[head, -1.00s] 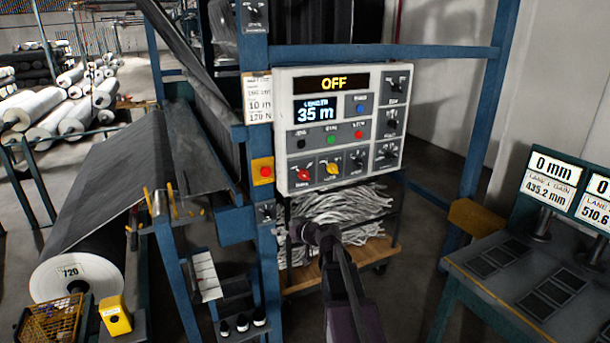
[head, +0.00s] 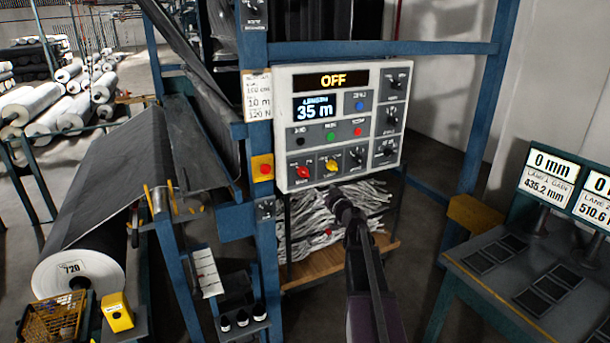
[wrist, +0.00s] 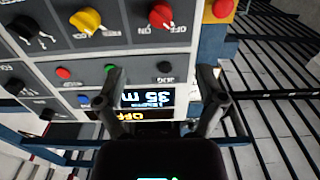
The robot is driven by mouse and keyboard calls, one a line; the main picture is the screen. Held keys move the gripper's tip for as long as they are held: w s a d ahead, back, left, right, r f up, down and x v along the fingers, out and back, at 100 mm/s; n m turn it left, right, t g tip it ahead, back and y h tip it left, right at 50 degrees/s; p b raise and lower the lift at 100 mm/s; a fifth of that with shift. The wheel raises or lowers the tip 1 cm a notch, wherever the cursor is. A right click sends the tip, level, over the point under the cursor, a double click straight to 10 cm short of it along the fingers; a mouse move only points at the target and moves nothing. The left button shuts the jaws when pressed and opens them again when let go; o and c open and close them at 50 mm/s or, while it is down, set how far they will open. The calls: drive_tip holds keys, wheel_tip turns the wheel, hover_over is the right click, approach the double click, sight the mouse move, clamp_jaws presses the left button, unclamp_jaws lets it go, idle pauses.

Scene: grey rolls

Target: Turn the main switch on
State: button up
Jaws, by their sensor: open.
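The control panel (head: 286,120) is a white box on a blue frame, and its display (head: 333,81) reads OFF. A red rotary knob (head: 302,172) sits at its lower left; in the wrist view this red knob (wrist: 160,15) has ON and OFF marks beside it. My gripper (head: 338,193) is just below the panel's bottom edge, right of the red knob. In the wrist view my gripper (wrist: 160,88) has its two fingers spread, with nothing between them, in front of the panel. The panel appears upside down there.
A yellow knob (head: 332,165) is right of the red one, with a black knob (head: 356,156) beyond. Small push buttons sit above. A red button on a yellow box (head: 262,168) is on the blue post. A cart of pale scraps (head: 315,262) stands below.

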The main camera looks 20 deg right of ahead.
sight(306, 174)
drive_tip(key=w, duration=1.3)
drive_tip(key=shift+w+a, duration=0.25)
drive_tip(key=shift+w, duration=0.1)
drive_tip(key=shift+c, duration=0.2)
drive_tip(key=c, duration=1.1)
